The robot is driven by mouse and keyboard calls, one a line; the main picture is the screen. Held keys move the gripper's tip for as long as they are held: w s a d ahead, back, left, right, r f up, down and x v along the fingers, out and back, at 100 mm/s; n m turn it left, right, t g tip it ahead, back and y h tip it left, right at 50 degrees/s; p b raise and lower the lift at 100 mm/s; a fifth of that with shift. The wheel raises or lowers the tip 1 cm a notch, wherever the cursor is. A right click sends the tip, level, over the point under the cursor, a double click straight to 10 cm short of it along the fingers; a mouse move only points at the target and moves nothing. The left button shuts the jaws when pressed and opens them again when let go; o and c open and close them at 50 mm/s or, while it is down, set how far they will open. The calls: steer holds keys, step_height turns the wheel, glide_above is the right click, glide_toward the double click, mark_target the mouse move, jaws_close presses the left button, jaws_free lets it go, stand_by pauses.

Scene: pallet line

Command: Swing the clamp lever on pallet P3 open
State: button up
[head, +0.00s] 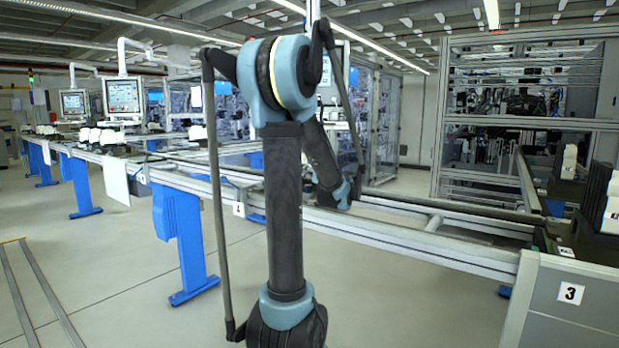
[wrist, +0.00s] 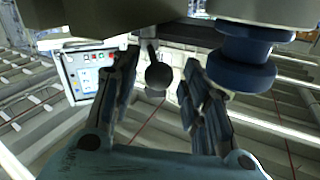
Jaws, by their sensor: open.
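In the wrist view, my gripper (wrist: 160,72) is open, with one dark finger on each side. A blue round part (wrist: 240,62) under a grey body is beyond the right finger. In the head view my arm blocks the middle, and I cannot make out the gripper or lever there. I cannot read a P3 mark on any pallet.
A conveyor rail (head: 420,245) runs across behind my arm. A screen (wrist: 88,72) shows left of the fingers. The floor at front left is largely clear.

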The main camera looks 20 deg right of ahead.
step_height(320, 180, up, 9)
steer(key=shift+w, duration=0.1)
stand_by(0.4)
